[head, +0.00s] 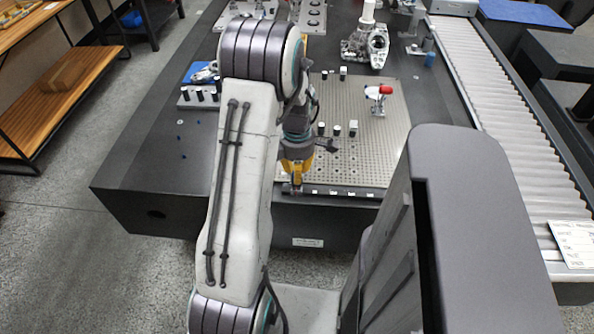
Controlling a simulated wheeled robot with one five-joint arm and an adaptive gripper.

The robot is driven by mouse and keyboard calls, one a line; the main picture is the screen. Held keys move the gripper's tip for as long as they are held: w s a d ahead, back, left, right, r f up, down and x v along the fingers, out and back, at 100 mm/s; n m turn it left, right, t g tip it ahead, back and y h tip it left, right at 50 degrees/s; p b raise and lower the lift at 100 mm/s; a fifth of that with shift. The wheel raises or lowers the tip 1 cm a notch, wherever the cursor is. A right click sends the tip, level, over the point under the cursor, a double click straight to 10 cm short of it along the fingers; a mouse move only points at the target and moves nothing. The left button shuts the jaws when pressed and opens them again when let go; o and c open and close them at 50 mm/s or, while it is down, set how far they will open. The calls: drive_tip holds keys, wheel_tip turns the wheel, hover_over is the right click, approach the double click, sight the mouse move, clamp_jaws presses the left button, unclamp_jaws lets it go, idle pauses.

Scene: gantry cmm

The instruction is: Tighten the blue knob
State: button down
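I cannot clearly make out which thing is the blue knob. A blue block or fixture (195,71) stands at the back left of the dark granite table, partly hidden by my arm. A small blue piece (429,60) is at the back right, and tiny dark blue spots lie on the left of the table. My gripper (294,187) points down near the table's front edge, at the front left of the perforated plate.
A red-handled clamp (381,93) and several small black-and-white posts stand on the perforated plate (360,150). A grey metal casting (366,46) is behind it. A roller conveyor (497,110) runs along the right. The table's left front (150,185) is clear.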

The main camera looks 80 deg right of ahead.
drive_tip(key=shift+f+m, duration=0.1)
drive_tip(key=shift+m, duration=0.2)
drive_tip(key=shift+m+b, duration=0.6)
drive_tip(key=shift+m, duration=1.8)
drive_tip(key=c, duration=1)
unclamp_jaws()
drive_tip(key=shift+r, duration=0.2)
wheel_tip(320, 180, up, 12)
drive_tip(key=shift+f, duration=0.15)
